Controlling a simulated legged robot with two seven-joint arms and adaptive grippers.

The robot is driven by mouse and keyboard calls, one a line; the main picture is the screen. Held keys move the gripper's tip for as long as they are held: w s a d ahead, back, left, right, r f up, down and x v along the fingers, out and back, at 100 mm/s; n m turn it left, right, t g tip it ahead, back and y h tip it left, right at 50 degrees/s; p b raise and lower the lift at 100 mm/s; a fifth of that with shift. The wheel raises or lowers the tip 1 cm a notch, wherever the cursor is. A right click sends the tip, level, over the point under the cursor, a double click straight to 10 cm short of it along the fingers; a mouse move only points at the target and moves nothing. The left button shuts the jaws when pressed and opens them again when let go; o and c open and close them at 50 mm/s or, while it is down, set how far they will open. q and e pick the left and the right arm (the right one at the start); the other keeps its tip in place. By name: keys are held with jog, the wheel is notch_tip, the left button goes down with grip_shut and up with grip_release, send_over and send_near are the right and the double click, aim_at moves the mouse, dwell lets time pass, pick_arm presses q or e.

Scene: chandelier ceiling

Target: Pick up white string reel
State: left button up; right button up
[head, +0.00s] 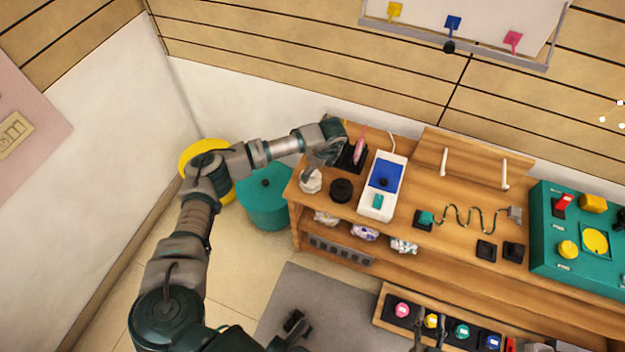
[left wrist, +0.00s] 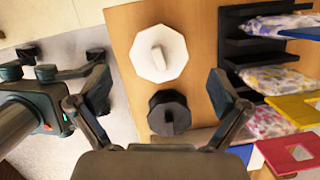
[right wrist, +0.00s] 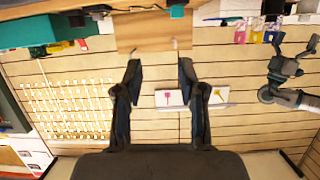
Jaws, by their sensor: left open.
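The white string reel (head: 311,182) stands on the left end of the wooden shelf top in the head view. In the left wrist view the reel (left wrist: 158,53) is an eight-sided white disc with a raised bar on top.
A black reel (head: 341,190) stands close beside the white one. A white-and-blue device (head: 382,187) and a black holder with a pink item (head: 352,157) are nearby. Patterned bags (left wrist: 270,85) lie on the lower shelf. A teal bin (head: 264,203) stands left of the shelf.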

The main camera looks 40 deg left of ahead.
aim_at(313, 174)
pick_arm(q)
notch_tip(313, 174, down, 2)
jog(key=shift+f, duration=0.1)
jog(key=b+x, duration=0.2)
jog(key=x, duration=0.2)
jog(key=shift+f, duration=0.7)
jog(key=shift+d+r, duration=0.1)
jog(key=shift+r, duration=0.05)
pick_arm(e)
notch_tip(313, 174, up, 6)
jog(key=w+a+t+y, duration=0.1)
jog(key=t, duration=0.4)
jog(key=shift+r+y, duration=0.25)
jog(key=shift+y, duration=0.05)
pick_arm(q)
jog(key=c, duration=1.2)
pick_arm(e)
jog(key=shift+w+f, duration=0.1)
jog(key=shift+w, duration=0.15)
